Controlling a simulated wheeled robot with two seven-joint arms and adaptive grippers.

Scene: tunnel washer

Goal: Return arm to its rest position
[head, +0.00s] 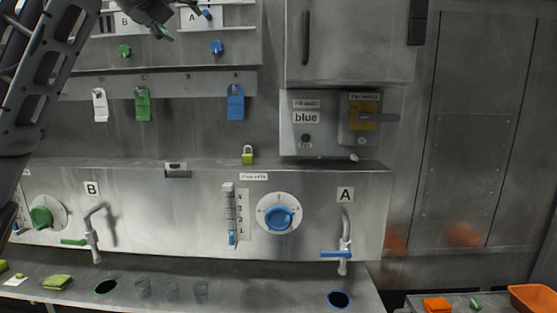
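My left arm (50,70) comes in from the left edge and runs up out of the top of the head view. A dark part that looks like my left gripper (148,10) shows at the top edge, in front of the upper panel labelled B. It is cut off by the frame, and its fingers cannot be made out clearly. A small green piece (163,33) shows just below it; I cannot tell whether they touch. A blue handle (206,14) is close to its right. My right gripper is not in view.
White, green (143,104) and blue tags (236,103) hang on the wall. A green padlock (247,154) sits on the ledge. An orange tray (533,298) is at lower right.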

